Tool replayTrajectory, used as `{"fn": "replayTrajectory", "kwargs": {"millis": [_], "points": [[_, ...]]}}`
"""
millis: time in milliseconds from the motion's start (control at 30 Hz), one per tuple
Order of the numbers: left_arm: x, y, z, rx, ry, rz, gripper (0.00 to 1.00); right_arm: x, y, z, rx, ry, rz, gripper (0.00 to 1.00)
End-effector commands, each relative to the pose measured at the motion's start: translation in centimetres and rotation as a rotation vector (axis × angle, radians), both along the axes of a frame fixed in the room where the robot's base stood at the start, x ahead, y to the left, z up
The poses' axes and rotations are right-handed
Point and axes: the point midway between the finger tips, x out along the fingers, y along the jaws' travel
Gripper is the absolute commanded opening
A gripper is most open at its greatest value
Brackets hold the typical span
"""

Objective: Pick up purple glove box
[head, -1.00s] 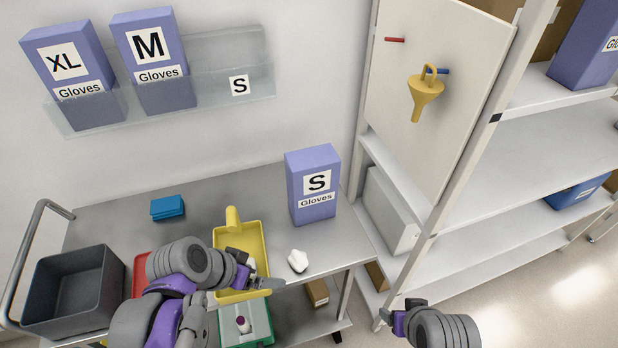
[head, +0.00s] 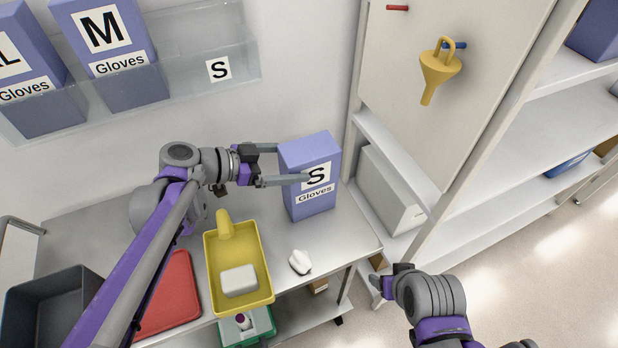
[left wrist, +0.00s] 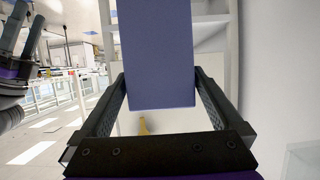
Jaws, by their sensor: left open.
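The purple glove box (head: 311,178), marked "S Gloves", stands upright on the grey cart top at its right end. My left gripper (head: 289,164) is at the box's left side, with one finger behind it and one in front near the "S" label. In the left wrist view the box (left wrist: 157,55) shows between the two open fingers (left wrist: 160,95), with a gap on each side. My right gripper (head: 385,284) is low at the right, away from the box; its finger opening is unclear.
A yellow scoop tray (head: 264,293), a small white item (head: 300,262) and a red tray (head: 176,300) are on the cart. A wall holder (head: 195,60) carries M and XL boxes. A white shelf unit (head: 480,190) stands to the right.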

Motion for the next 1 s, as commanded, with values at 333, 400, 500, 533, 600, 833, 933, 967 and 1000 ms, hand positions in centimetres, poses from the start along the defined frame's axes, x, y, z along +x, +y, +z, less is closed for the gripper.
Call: {"fn": "replayTrajectory", "kwargs": {"millis": [333,400,500,533,600,833,933,967,1000], "points": [[1.7,-3.9,-1.6,0.0,0.001,-0.002,1.0,0.1,0.0,0.2,0.0,-0.001,0.0,0.7],[1.8,-4.3,-1.8,-0.001,0.001,-0.001,1.0,0.1,0.0,0.2,0.0,-0.001,0.0,0.7],[1.9,-4.5,-1.9,0.001,0.001,0.0,1.0,0.1,0.0,0.2,0.0,-0.001,0.0,0.7],[1.9,-4.5,-1.9,0.001,0.001,0.0,1.0,0.1,0.0,0.2,0.0,-0.001,0.0,0.7],[1.9,-4.5,-1.9,0.001,0.001,0.0,1.0,0.1,0.0,0.2,0.0,-0.001,0.0,0.7],[1.9,-4.4,-1.9,0.001,0.001,0.0,0.68,0.1,0.0,0.2,0.0,-0.001,0.0,0.7],[1.9,-4.4,-1.9,0.001,0.001,0.001,0.5,0.1,0.0,0.2,0.0,-0.001,0.0,0.7],[1.9,-4.4,-1.9,0.001,0.001,0.001,0.44,0.1,0.0,0.2,0.0,-0.001,0.0,0.7],[1.9,-4.4,-1.9,0.001,0.001,0.001,0.37,0.1,0.0,0.2,0.0,-0.001,0.0,0.7]]}}
